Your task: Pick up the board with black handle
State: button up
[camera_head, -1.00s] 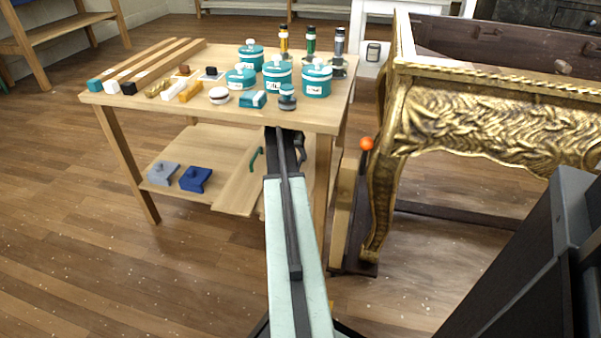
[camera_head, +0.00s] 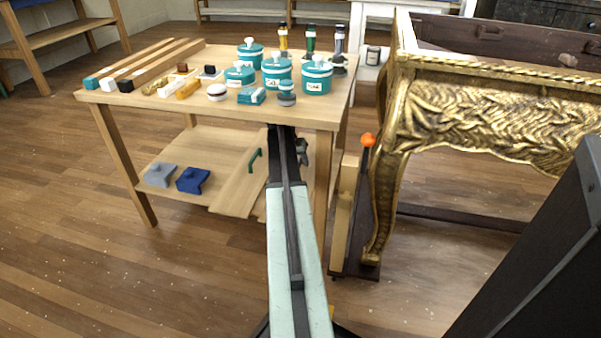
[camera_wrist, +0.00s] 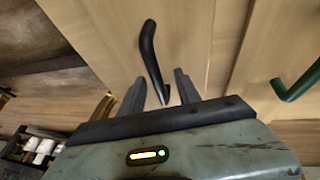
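The black handle (camera_wrist: 149,48) shows in the wrist view as a curved bar on a pale wooden board (camera_wrist: 185,35). My gripper (camera_wrist: 161,76) is open, and the handle's near end lies between its two fingers. Neither finger is clearly touching it. In the head view my arm reaches to the work table's right side, and it hides the black handle there. A second board (camera_head: 236,190) with a green handle (camera_head: 255,160) leans at the lower shelf; the green handle is also at the right in the wrist view (camera_wrist: 297,82).
The wooden table (camera_head: 130,97) carries teal canisters (camera_head: 276,72), bottles and small blocks. Its lower shelf (camera_head: 205,150) holds grey and blue (camera_head: 192,180) blocks. A gilt console (camera_head: 480,110) stands close on the right. Floor at the left is free.

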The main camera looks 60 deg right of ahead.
grip_shut()
dwell(1.4)
